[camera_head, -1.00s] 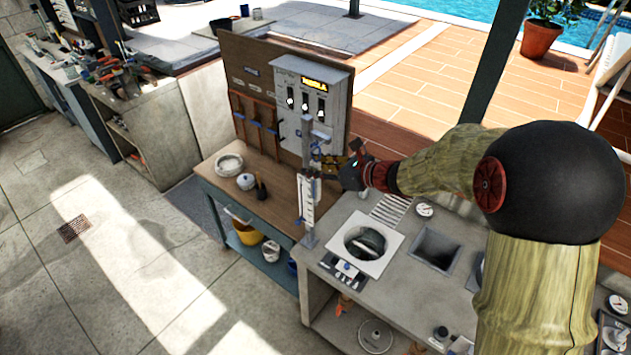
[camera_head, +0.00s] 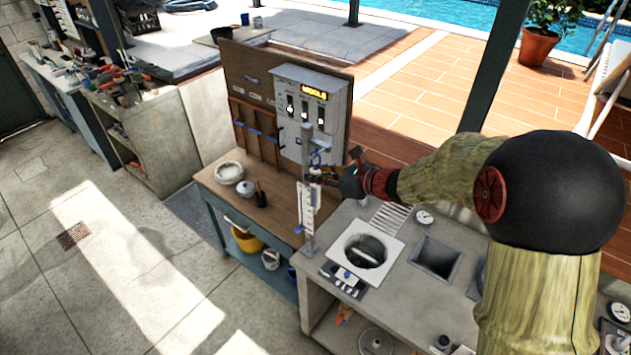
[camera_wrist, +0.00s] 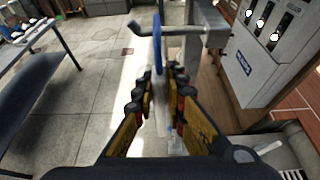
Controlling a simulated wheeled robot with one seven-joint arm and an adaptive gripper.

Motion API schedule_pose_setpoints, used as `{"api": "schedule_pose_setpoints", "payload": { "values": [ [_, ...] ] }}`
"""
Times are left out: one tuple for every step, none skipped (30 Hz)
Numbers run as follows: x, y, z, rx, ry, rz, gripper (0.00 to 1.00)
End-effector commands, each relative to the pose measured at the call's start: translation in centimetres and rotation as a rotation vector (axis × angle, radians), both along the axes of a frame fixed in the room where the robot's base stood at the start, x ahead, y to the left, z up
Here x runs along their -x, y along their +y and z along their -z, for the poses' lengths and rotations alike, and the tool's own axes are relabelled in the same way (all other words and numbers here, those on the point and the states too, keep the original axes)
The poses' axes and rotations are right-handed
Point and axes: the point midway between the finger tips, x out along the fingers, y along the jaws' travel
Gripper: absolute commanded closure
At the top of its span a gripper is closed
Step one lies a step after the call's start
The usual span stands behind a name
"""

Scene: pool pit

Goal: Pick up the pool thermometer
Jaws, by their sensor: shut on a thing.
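The pool thermometer (camera_head: 307,205) looks like a white, scaled strip. It hangs upright beside the grey post at the front corner of the wooden bench. In the wrist view its blue loop (camera_wrist: 157,45) rises above my fingers, near a grey peg (camera_wrist: 215,32) on the post. My gripper (camera_wrist: 161,100), with yellow and black fingers, is shut on the thermometer's pale upper part below the loop. In the head view my gripper (camera_head: 326,173) reaches the post from the right. The fingers hide part of the thermometer.
A grey control box (camera_head: 307,120) on a brown board stands close behind the post. The wooden bench (camera_head: 285,185) holds a bowl and a small pot. A stone counter (camera_head: 400,285) with a round opening lies below my arm. Open floor is at the left.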

Motion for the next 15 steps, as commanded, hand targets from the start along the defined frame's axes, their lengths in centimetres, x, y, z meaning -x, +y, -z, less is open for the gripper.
{"api": "schedule_pose_setpoints", "payload": {
  "values": [
    [0.0,0.0,-0.3,0.000,-0.003,0.000,1.00],
    [0.0,0.0,-0.4,0.000,-0.003,0.000,1.00],
    [-0.1,0.0,-0.7,0.000,-0.004,0.000,1.00],
    [-0.1,0.0,-0.9,0.000,-0.004,0.000,1.00],
    [-0.1,0.0,-1.2,0.000,-0.004,0.000,1.00],
    [-0.1,0.0,-1.6,0.001,-0.006,-0.001,1.00],
    [0.3,0.3,-1.5,0.000,-0.003,-0.002,1.00],
    [0.7,0.6,-1.4,0.000,-0.002,-0.003,1.00],
    [1.1,1.0,-1.4,0.000,-0.001,-0.003,1.00],
    [1.5,1.3,-1.4,0.000,-0.002,-0.002,1.00],
    [1.9,1.6,-1.4,0.001,-0.002,-0.002,1.00],
    [2.6,2.1,-1.3,0.000,-0.002,-0.004,1.00],
    [3.1,2.5,-1.4,-0.001,-0.003,-0.004,1.00],
    [3.6,2.9,-1.4,-0.001,-0.003,-0.004,1.00],
    [4.5,3.5,-1.3,-0.001,-0.003,-0.004,1.00]
  ]
}}
